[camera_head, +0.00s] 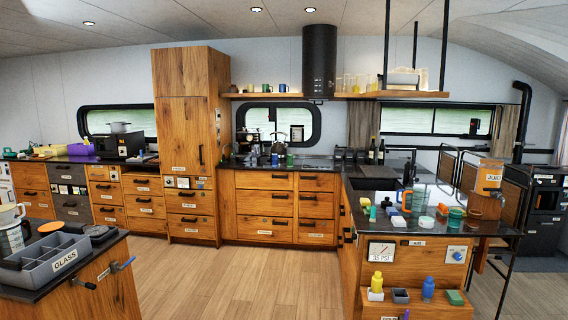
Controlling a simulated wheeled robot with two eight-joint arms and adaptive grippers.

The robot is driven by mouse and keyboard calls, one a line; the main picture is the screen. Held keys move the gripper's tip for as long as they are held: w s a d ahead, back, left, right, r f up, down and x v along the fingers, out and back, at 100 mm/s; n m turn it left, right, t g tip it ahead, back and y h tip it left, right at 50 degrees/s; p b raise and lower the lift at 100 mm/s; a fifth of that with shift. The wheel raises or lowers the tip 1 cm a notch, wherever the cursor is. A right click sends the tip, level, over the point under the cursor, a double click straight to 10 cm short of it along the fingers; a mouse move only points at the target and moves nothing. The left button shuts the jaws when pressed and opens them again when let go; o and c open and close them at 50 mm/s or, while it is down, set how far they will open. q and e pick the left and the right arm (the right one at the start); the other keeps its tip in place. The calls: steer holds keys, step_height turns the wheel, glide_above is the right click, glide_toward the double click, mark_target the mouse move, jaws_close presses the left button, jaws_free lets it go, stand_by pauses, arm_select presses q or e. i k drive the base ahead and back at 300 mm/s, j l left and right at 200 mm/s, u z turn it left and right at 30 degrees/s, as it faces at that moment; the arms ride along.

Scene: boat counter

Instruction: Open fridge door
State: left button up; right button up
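No appliance in view is clearly marked as a fridge. A tall wooden cabinet (182,125) stands against the back wall, left of centre. Its front panels are closed. One dark vertical handle (201,155) shows on its front and another, smaller one (217,118) on its right side. The small labels on it are too small to read. At the far right stands a dark appliance (545,210), partly cut off by the frame edge; I cannot tell what it is. Neither of my grippers shows in the view.
A counter with a grey tray (45,262) fills the lower left. A counter (415,216) crowded with small items, with a shelf of bottles below, stands at right. The wooden floor (200,275) between them is clear up to the back drawers (270,205).

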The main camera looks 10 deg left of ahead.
mark_target(183, 131)
steer(key=i+j+u, duration=0.35)
steer(key=i, duration=0.25)
steer(key=i+j+u, duration=0.3)
steer(key=i, duration=0.3)
steer(key=i+u, duration=0.35)
steer(key=i, duration=2.95)
